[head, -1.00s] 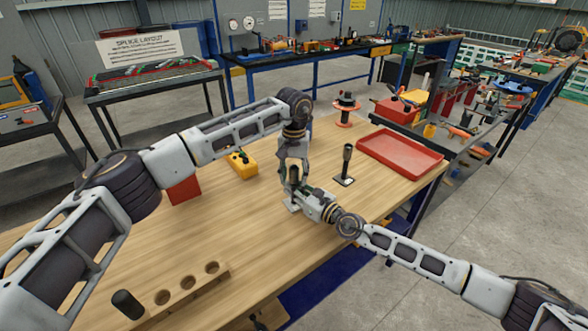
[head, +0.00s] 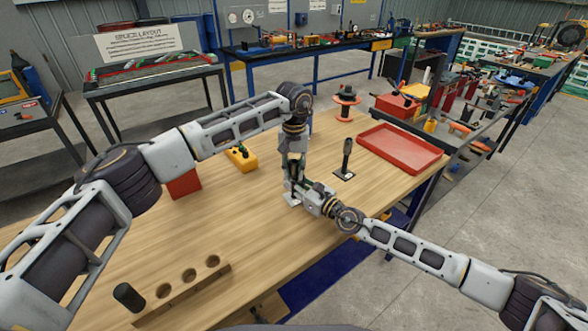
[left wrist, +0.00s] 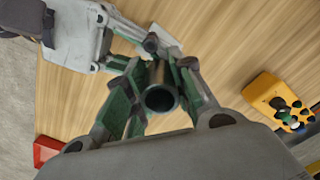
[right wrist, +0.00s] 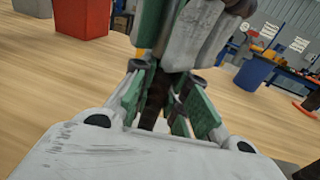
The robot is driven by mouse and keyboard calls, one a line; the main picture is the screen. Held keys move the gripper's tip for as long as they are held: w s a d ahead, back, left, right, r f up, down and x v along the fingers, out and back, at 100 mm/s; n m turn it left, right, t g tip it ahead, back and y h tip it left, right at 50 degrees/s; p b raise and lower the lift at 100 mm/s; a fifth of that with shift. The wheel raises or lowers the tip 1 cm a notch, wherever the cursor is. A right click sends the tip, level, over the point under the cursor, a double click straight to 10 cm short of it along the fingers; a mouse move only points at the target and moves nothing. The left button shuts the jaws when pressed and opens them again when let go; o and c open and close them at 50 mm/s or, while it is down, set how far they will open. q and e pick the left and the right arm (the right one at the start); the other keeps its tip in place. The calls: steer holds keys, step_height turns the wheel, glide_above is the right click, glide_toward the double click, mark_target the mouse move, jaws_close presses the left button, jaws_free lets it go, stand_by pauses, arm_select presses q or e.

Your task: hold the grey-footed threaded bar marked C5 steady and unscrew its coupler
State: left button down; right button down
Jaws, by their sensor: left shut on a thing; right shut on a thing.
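A threaded bar stands upright on a pale grey foot (head: 291,201) on the wooden bench, mostly hidden by my grippers in the head view. Its dark shaft (right wrist: 154,103) shows in the right wrist view. My left gripper (left wrist: 160,92) comes down from above and is shut on the coupler (left wrist: 161,98), a dark tube seen end-on with its open top facing the camera. My right gripper (right wrist: 160,105) is shut on the bar's shaft low down, below my left gripper. The C5 mark cannot be read.
A yellow box (head: 242,158) and a red box (head: 184,184) lie left. A wooden block with round holes (head: 180,292) is at the front. The middle bench is clear.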

arm_select(q)
steer(key=n, duration=2.6)
steer(key=shift+r, duration=0.1)
steer(key=n, duration=0.5)
steer(key=shift+n, duration=0.4)
steer(key=n, duration=1)
steer(key=shift+n, duration=0.4)
steer(key=n, duration=0.4)
steer(key=shift+n, duration=0.4)
